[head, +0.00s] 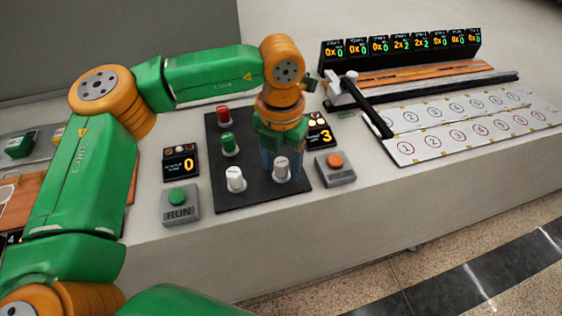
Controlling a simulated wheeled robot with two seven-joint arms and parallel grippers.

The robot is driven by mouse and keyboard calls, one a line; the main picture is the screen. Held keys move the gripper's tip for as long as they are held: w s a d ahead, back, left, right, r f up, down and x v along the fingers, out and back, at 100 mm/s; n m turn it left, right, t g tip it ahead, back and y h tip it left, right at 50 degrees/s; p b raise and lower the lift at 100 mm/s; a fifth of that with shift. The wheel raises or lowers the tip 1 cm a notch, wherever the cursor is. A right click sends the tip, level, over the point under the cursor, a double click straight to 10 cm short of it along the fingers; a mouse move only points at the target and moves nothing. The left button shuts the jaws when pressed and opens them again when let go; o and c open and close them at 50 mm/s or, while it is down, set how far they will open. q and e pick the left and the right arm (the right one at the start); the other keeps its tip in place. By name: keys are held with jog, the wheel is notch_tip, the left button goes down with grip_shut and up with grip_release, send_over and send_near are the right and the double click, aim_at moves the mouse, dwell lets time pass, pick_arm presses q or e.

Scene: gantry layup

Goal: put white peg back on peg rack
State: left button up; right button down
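The peg rack is a dark flat board (226,197) on the grey counter. It carries a red peg (223,117), a green peg (229,143) and a white peg (235,180) down its left side. A second white peg (281,170) stands upright at the board's front right. My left gripper (279,163) points down right at this second white peg, and its blue-grey fingers are partly hidden. I cannot tell whether they are closed on the peg, or whether the peg touches the board. My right gripper is not in view.
A RUN button box (179,205) and a display reading 0 (181,161) stand left of the board. An orange button box (335,168) and a display reading 3 (320,133) stand right. A numbered white panel (470,140), black bar (358,105) and counter displays (400,46) lie farther right.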

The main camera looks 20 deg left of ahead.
aim_at(281, 162)
pick_arm(q)
jog(key=shift+r, duration=0.5)
notch_tip(281, 162, up, 11)
jog(key=shift+r, duration=0.2)
